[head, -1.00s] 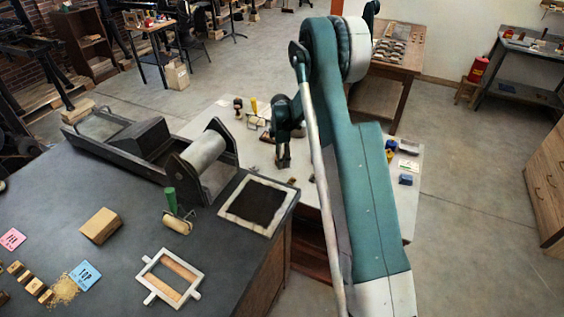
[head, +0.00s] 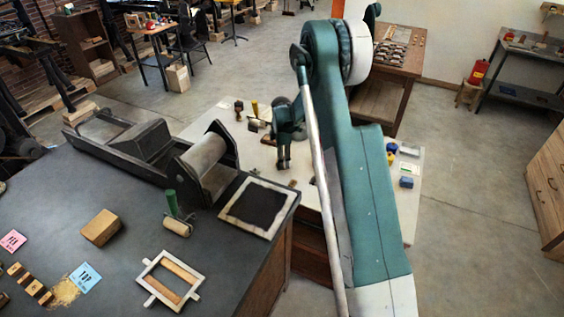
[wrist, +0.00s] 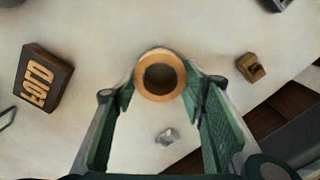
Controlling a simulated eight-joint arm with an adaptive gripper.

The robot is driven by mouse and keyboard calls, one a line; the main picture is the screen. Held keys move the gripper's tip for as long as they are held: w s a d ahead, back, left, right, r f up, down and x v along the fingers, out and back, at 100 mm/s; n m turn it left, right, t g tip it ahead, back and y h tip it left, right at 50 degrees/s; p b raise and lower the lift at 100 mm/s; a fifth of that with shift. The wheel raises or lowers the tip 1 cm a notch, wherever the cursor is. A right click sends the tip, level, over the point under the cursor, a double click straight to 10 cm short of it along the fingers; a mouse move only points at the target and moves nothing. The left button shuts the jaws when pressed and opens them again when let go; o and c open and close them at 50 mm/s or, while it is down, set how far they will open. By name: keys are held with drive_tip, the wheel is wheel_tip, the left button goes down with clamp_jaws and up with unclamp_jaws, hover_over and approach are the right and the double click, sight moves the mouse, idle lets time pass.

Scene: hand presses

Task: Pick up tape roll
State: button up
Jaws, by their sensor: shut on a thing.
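The tape roll (wrist: 144,90) is a tan-orange ring with a dark open centre, seen from above in the wrist view. My gripper (wrist: 161,84) has its two green-padded fingers on the left and right sides of the roll, shut on it near the fingertips. In the head view my gripper (head: 283,162) points down over the pale table, and I cannot make out the roll there. Whether the roll still touches the table cannot be told.
A dark block with raised letters (wrist: 44,78) lies left of the roll on the pale table (wrist: 75,25). A small wooden block (wrist: 250,67) is to the right, near the table edge. A small clear piece (wrist: 167,136) lies between the fingers. The dark press bench (head: 120,225) stands left.

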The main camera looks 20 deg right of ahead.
wheel_tip(320, 180, up, 10)
idle(0.6)
